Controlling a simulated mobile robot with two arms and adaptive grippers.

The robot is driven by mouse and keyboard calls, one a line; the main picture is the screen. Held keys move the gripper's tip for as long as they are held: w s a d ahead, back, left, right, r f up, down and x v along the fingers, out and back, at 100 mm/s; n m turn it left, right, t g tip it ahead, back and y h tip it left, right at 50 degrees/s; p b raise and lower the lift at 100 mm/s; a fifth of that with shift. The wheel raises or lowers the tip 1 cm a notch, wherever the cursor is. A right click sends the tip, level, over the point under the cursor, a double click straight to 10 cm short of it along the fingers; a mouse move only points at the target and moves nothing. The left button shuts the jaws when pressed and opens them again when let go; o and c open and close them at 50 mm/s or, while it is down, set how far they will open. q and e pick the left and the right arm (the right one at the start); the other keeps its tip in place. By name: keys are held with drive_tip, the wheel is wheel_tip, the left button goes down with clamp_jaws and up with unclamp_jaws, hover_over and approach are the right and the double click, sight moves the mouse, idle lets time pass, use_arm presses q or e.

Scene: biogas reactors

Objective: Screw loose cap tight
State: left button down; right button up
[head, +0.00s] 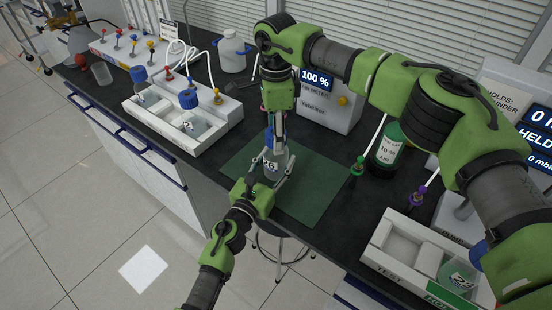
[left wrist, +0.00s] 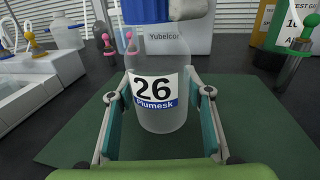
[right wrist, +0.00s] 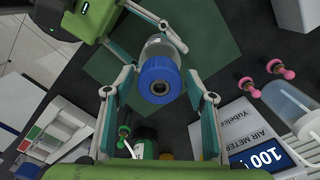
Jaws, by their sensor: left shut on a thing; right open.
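A clear bottle labelled "26 Plumesk" (left wrist: 157,105) stands upright on the green mat (head: 307,191). My left gripper (left wrist: 160,95) is shut on the bottle, one finger on each side. The bottle has a blue cap (right wrist: 160,80) on its neck; whether it is tight cannot be told. My right gripper (right wrist: 158,95) points down from above and is open, its fingers on either side of the cap with gaps showing. In the head view the bottle (head: 271,168) is partly hidden by both grippers.
A white tray (head: 165,125) with blue-capped bottles stands at left. The air meter (head: 325,108) reading 100 % is behind the mat. A green bottle (head: 387,145) stands at right, with a TEST tray (head: 378,262) in front. The mat's right part is clear.

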drive_tip(key=shift+c, duration=0.2)
drive_tip(key=c, duration=1.1)
drive_tip(key=m, duration=0.6)
drive_tip(key=shift+m, duration=0.3)
drive_tip(key=m, duration=0.5)
drive_tip(key=o, duration=1.2)
drive_tip(key=shift+r, duration=2.25)
